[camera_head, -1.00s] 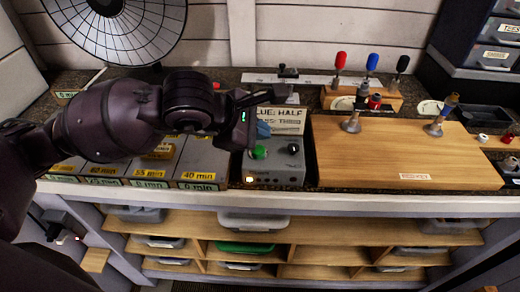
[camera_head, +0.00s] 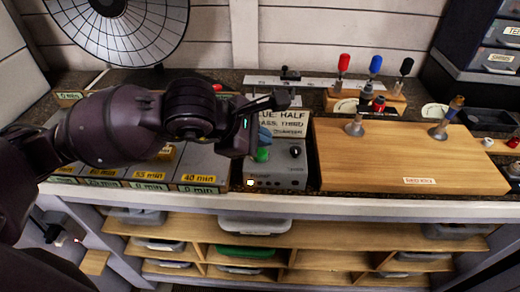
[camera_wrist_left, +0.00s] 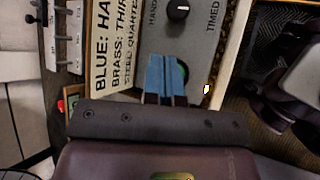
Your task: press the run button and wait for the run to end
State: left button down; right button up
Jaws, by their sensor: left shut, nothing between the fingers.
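The grey control box (camera_head: 275,172) stands on the counter, with a green button (camera_head: 262,155), a black knob (camera_head: 295,151) and a small pale lit lamp (camera_head: 249,183) on it. My left gripper (camera_head: 264,137) is shut and empty, its blue fingertips just above and behind the green button. In the left wrist view the blue fingertips (camera_wrist_left: 165,75) partly cover the green button (camera_wrist_left: 183,72); I cannot tell whether they touch it. The knob (camera_wrist_left: 178,9) and the glowing lamp (camera_wrist_left: 207,89) also show there. My right gripper is not in view.
A sign card (camera_head: 285,121) stands behind the box. Left are compartments with minute labels (camera_head: 148,176). Right is a wooden board (camera_head: 400,160) with upright metal posts, then a rack of red, blue and black handles (camera_head: 375,65). A wire-guarded round heater or fan (camera_head: 115,30) stands back left.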

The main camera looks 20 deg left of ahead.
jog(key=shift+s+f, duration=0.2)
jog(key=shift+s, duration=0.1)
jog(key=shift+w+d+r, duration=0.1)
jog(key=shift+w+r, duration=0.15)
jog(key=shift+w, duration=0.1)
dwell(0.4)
pick_arm(q)
jog(key=shift+f, duration=0.1)
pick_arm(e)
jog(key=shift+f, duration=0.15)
pick_arm(q)
jog(key=shift+f, duration=0.3)
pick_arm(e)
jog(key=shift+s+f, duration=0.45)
